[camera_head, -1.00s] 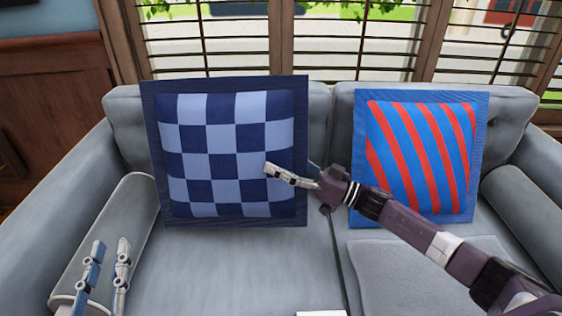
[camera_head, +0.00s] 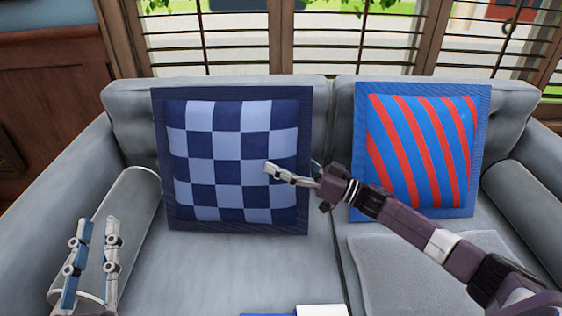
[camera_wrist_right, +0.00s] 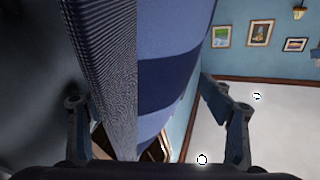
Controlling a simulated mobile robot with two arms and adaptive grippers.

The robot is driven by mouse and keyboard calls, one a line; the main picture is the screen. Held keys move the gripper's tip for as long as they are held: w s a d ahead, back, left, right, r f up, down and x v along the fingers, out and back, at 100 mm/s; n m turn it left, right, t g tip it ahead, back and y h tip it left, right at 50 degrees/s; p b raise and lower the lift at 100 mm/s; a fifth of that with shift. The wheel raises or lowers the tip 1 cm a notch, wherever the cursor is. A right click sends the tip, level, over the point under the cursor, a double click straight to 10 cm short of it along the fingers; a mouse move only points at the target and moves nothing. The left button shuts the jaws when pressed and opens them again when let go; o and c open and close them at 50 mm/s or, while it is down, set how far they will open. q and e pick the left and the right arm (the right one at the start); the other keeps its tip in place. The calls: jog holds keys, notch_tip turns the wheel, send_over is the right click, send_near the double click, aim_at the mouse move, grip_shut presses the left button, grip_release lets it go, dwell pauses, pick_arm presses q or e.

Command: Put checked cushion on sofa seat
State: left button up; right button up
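The checked cushion (camera_head: 238,145), in two blues with a dark blue border, stands nearly upright on the left sofa seat (camera_head: 240,270), leaning toward the backrest. My right gripper (camera_head: 290,172) is at its right edge, one finger in front of the checks; the other is mostly hidden behind it. In the right wrist view the fingers are spread wide on either side of the cushion (camera_wrist_right: 165,75), with a gap at the left finger; I cannot tell whether the right finger touches. My left gripper (camera_head: 97,225) is open and empty over the sofa's left side.
A red and blue striped cushion (camera_head: 422,150) leans on the right backrest, behind my right arm. A grey bolster (camera_head: 135,200) lies by the left armrest, another by the right. A white object (camera_head: 320,310) and a blue one show at the bottom edge.

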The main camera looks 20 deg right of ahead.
jog(key=shift+o, duration=0.7)
jog(key=shift+f, duration=0.1)
jog(key=shift+s+d, duration=0.1)
jog(key=v, duration=1.1)
jog(key=shift+s+d, duration=0.25)
jog(key=shift+d, duration=0.05)
